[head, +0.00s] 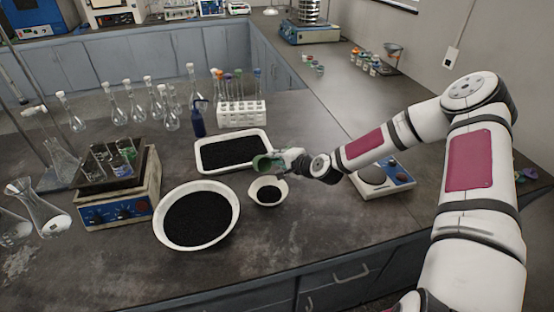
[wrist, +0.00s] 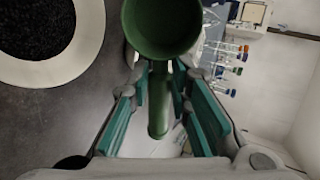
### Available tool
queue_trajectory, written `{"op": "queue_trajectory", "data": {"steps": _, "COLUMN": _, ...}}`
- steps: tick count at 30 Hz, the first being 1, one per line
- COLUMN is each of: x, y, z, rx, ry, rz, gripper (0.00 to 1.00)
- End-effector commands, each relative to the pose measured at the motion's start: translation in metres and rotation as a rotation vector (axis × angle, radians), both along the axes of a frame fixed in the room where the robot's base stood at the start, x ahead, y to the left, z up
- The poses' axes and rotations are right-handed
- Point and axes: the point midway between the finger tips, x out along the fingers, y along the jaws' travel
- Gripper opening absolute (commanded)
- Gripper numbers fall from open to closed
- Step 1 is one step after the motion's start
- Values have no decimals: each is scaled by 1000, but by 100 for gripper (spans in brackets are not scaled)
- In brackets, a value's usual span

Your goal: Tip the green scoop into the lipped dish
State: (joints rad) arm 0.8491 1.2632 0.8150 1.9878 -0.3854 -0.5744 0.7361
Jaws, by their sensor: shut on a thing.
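The green scoop (head: 262,163) is held out over the worktop at the end of my arm, just above and behind the small white dish. My gripper (head: 286,160) is shut on its handle. In the wrist view the scoop's round green cup (wrist: 165,25) is at the top and its handle lies between the finger pads; no black grains show on it. The small white dish (head: 281,199), which looks like the lipped one, holds black grains. A white rim with black grains (wrist: 75,62) shows at upper left in the wrist view; I cannot tell which vessel it is.
A large white bowl (head: 160,228) of black grains stands left of the small dish. A rectangular white tray (head: 206,169) of black grains lies behind. A balance (head: 397,183) stands to the right. A test-tube rack (head: 230,115) and flasks stand farther back. The front worktop is clear.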

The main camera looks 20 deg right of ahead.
Motion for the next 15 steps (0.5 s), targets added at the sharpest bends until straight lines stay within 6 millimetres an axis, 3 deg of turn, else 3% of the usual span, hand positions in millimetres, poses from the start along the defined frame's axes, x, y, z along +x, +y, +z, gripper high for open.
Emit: {"op": "queue_trajectory", "data": {"steps": 15, "x": 11, "y": 5, "z": 10, "rx": -150, "ry": 318, "rz": 4, "gripper": 0}}
